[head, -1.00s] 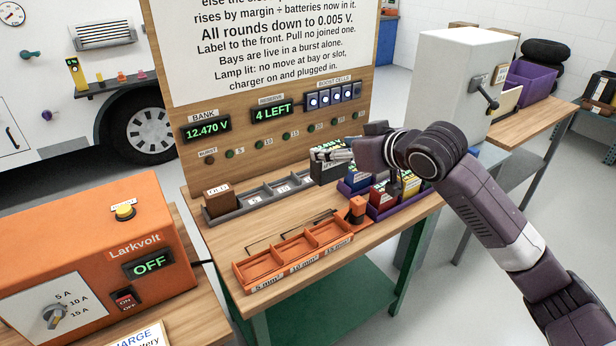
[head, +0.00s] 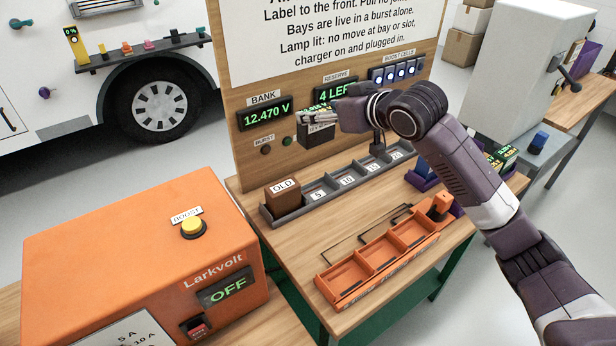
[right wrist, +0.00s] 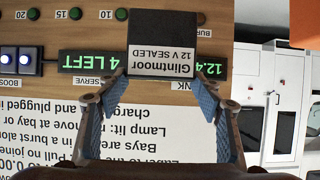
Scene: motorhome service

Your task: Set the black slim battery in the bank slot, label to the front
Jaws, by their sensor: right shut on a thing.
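The black battery (head: 316,136) hangs upright in my right gripper (head: 318,117), above the bank rack and in front of the upright board. In the right wrist view the battery (right wrist: 162,38) shows a white label reading "Glintmoor 12 V SEALED", upside down in that picture. The fingers of my right gripper (right wrist: 160,86) stand on both sides of it. The grey bank rack (head: 340,197) lies on the wooden bench, with numbered slots. A brown block marked OLD (head: 284,197) stands at its left end. My left gripper is not in view.
An orange tray (head: 350,293) with open compartments lies in front of the rack. The orange Larkvolt charger (head: 130,250) reads OFF at the left.

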